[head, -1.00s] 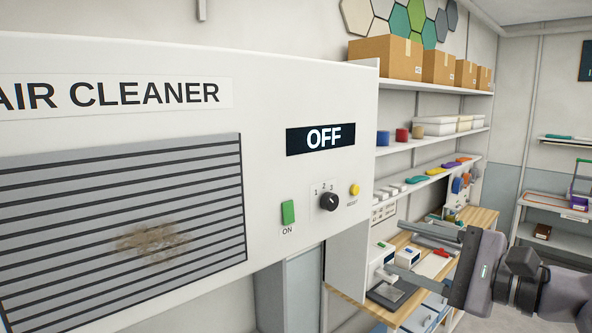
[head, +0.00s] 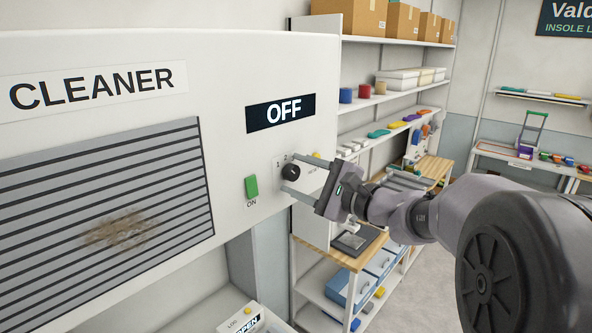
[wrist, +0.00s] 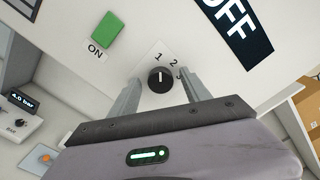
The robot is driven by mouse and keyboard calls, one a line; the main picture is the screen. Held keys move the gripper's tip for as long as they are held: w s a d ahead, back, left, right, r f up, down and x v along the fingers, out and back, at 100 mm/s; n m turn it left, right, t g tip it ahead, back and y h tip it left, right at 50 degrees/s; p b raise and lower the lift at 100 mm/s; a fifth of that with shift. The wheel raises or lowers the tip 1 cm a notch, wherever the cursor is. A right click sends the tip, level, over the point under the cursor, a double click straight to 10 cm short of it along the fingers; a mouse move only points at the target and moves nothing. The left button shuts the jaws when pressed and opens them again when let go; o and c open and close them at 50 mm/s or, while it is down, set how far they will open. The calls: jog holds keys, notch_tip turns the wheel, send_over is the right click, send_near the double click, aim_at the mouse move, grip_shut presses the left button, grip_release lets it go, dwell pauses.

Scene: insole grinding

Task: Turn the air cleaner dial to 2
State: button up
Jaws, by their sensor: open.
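The black air cleaner dial (head: 291,172) is on the white front panel (head: 230,75), with the numbers 1, 2 and 3 around it. In the wrist view the dial (wrist: 160,81) shows a white mark that points roughly toward the 1. My gripper (head: 287,175) is open, with one finger on each side of the dial. In the wrist view the fingers of my gripper (wrist: 161,88) straddle the dial with gaps on both sides. The display (head: 281,112) reads OFF.
The green ON button (head: 251,187) is left of the dial. A yellow button is partly hidden behind my upper finger. The dirty grille (head: 110,200) fills the left. Shelves with cardboard boxes (head: 361,15) and a wooden workbench stand to the right, beyond the panel's edge.

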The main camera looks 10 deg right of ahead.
jog(key=shift+w+d, duration=0.1)
jog(key=shift+d, duration=0.05)
grip_shut()
jog(key=shift+m, duration=0.3)
jog(key=m, duration=0.3)
jog(key=shift+m, duration=0.3)
jog(key=shift+m+p, duration=0.75)
jog(key=shift+m, duration=1.45)
jog(key=shift+f, duration=0.1)
grip_release()
